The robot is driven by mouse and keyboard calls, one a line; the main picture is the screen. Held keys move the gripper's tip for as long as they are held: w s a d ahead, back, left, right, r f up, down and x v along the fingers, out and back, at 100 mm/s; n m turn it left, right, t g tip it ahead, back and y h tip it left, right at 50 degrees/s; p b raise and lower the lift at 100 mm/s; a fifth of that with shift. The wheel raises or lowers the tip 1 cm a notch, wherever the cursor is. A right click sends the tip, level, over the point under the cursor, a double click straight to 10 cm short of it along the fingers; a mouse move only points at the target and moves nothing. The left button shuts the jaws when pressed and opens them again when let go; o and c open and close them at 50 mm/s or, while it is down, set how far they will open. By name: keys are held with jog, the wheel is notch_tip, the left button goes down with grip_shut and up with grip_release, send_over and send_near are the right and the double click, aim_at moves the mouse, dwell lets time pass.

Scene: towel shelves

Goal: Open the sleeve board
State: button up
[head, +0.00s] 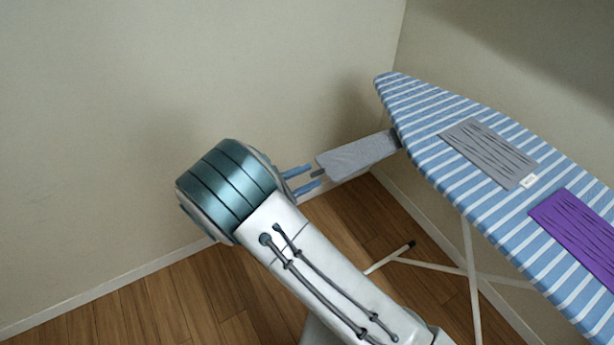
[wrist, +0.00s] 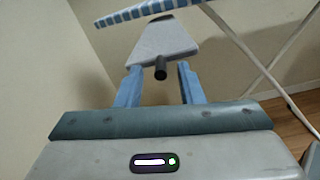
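The sleeve board (head: 358,157) is a narrow grey padded board sticking out to the left from the side of the ironing board (head: 405,96). In the wrist view the sleeve board (wrist: 163,45) points toward me, with a dark knob or handle (wrist: 160,73) at its near end. My gripper (head: 316,178) is open, its two blue fingers close to that end. In the wrist view my gripper (wrist: 160,88) has one finger on each side of the handle, with gaps on both sides. I see no contact.
The ironing board has a blue and white striped cover. A grey cloth (head: 488,151) with a small white tag and a purple cloth (head: 580,228) lie on it. White crossed legs (head: 470,262) stand below it. Walls are close behind; wooden floor (head: 150,310) is clear at lower left.

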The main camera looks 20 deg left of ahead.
jog(key=b+v, duration=0.1)
jog(key=v, duration=1.2)
jog(key=shift+s+a+b, duration=0.15)
jog(key=shift+a+b, duration=0.05)
jog(key=shift+b, duration=0.15)
jog(key=w+d+r+m+g+y+p, duration=0.1)
jog(key=w+d+r+m+g, duration=0.2)
jog(key=d, duration=0.5)
jog(key=w+d+r+m+g+y, duration=0.1)
jog(key=d+r+m+g, duration=0.35)
jog(key=d, duration=0.35)
jog(key=w+d+r+m+g+y+p, duration=0.15)
jog(key=d+m+g, duration=0.25)
jog(key=d, duration=0.4)
jog(key=s+d+r+m+y, duration=0.4)
jog(key=s+d+m, duration=0.1)
jog(key=d+m, duration=0.2)
jog(key=s+d+r+m+y+p, duration=0.1)
jog(key=s+d+r+m+y, duration=0.3)
jog(key=d+m, duration=0.3)
jog(key=shift+s+d+t, duration=0.45)
jog(key=shift+s+d, duration=0.45)
jog(key=shift+d, duration=0.45)
